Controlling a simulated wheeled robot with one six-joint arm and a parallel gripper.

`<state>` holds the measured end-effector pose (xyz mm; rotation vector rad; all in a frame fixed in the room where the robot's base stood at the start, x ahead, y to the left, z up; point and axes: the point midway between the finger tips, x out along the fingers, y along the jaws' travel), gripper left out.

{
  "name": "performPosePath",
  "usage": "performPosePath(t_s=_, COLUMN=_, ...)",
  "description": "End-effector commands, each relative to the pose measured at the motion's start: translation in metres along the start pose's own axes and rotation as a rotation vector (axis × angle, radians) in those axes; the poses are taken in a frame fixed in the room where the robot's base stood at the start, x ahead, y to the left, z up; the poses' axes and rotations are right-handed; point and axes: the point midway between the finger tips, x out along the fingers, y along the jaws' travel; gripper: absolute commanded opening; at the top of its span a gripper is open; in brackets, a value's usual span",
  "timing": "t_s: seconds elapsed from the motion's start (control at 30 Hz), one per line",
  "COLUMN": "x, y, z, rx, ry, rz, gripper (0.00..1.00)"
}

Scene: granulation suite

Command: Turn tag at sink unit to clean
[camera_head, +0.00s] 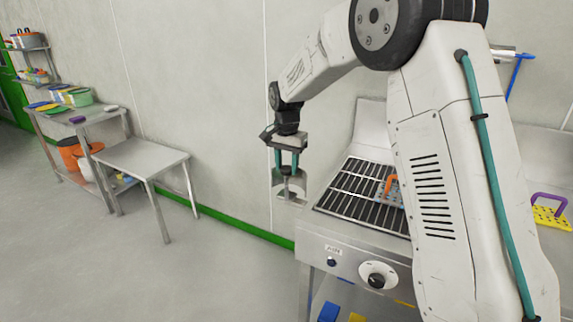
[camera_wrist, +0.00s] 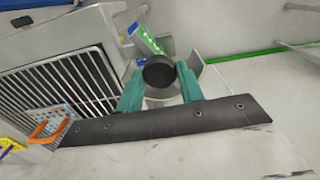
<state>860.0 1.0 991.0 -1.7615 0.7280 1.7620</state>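My gripper (camera_head: 287,168) is at the left end of the sink unit (camera_head: 325,250), pointing down. Its two teal fingers (camera_wrist: 160,82) press on both sides of a round dark knob (camera_wrist: 159,71), with no gap visible in the wrist view. A pale grey curved piece (camera_head: 290,190) lies just beneath the fingers in the head view, and grey and white parts (camera_wrist: 190,68) show behind the knob in the wrist view. A green and white strip (camera_wrist: 147,39) sticks out beyond the knob. I cannot read any tag wording, and the knob and fingers hide part of it.
The unit has a slatted grate (camera_head: 350,195), with an orange-handled item (camera_head: 391,186) on it. A dial (camera_head: 376,277) is on its front. A bare low table (camera_head: 145,156) and loaded shelving (camera_head: 65,110) stand left. The floor between is clear.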

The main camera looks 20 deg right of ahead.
Motion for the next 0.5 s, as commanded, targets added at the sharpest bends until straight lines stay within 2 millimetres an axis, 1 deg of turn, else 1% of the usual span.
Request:
performPosePath(t_s=0.03, x=-0.0002, y=-0.0003, z=0.0000, rx=0.000, ry=0.000, rz=-0.001, gripper=0.20)
performPosePath(t_s=0.07, x=-0.0002, y=-0.0003, z=0.0000, rx=0.000, ry=0.000, rz=-0.001, gripper=0.15)
performPosePath(t_s=0.33, x=-0.0004, y=-0.0005, z=0.0000, rx=-0.014, ry=0.000, rz=-0.001, gripper=0.15)
performPosePath(t_s=0.5, x=-0.0005, y=-0.0006, z=0.0000, rx=-0.072, ry=0.000, rz=-0.002, gripper=0.15)
